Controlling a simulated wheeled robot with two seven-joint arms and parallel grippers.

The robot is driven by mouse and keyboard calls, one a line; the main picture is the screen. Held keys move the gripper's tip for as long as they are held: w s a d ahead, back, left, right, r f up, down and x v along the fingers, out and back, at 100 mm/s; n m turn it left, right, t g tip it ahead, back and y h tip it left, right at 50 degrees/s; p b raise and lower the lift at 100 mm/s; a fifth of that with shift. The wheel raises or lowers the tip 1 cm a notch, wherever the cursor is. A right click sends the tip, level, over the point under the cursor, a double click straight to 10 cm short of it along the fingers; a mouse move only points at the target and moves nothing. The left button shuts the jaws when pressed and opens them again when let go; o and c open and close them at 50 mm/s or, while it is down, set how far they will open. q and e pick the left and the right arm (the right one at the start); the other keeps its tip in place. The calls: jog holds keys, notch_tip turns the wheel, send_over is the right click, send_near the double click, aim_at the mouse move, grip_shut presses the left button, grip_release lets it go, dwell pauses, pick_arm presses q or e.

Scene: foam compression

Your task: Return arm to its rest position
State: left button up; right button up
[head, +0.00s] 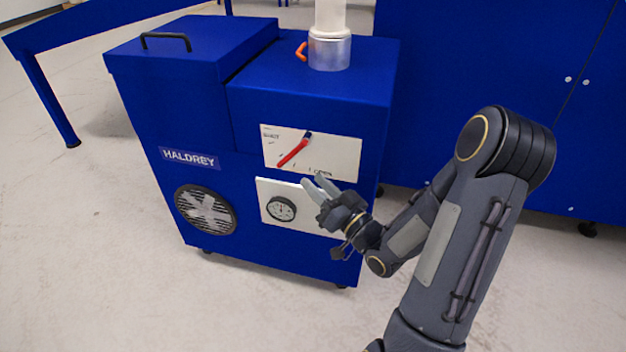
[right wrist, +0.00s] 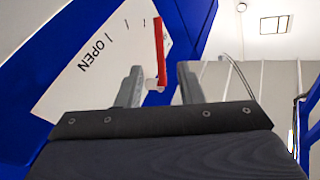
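My right arm comes in from the lower right in the head view. Its gripper (head: 318,188) is in front of the blue machine, just below the white lever panel (head: 340,150). The fingers are apart with nothing between them. In the right wrist view the two fingers (right wrist: 160,88) also stand apart. The red lever (head: 294,150) on the panel is tilted, and its lower end lies to the left. It also shows in the right wrist view (right wrist: 159,50), beyond the fingers; I cannot tell the exact gap. My left gripper is not in view.
The blue HALDREY machine (head: 160,115) has a dial gauge (head: 281,208), a round fan grille (head: 205,209) and a pipe (head: 329,50) on top. Blue cabinets (head: 480,60) stand behind at the right. A blue table (head: 45,95) is at the far left. Floor in front is clear.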

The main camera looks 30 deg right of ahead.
dwell(0.4)
jog(key=s+a+n+g+y, duration=0.1)
jog(key=s+a+g, duration=0.6)
jog(key=s, duration=0.4)
jog(key=s+a+g, duration=0.6)
jog(key=s+g, duration=0.2)
jog(key=s, duration=0.2)
notch_tip(320, 180, up, 36)
jog(key=p, duration=3.6)
jog(key=shift+d+r, duration=0.15)
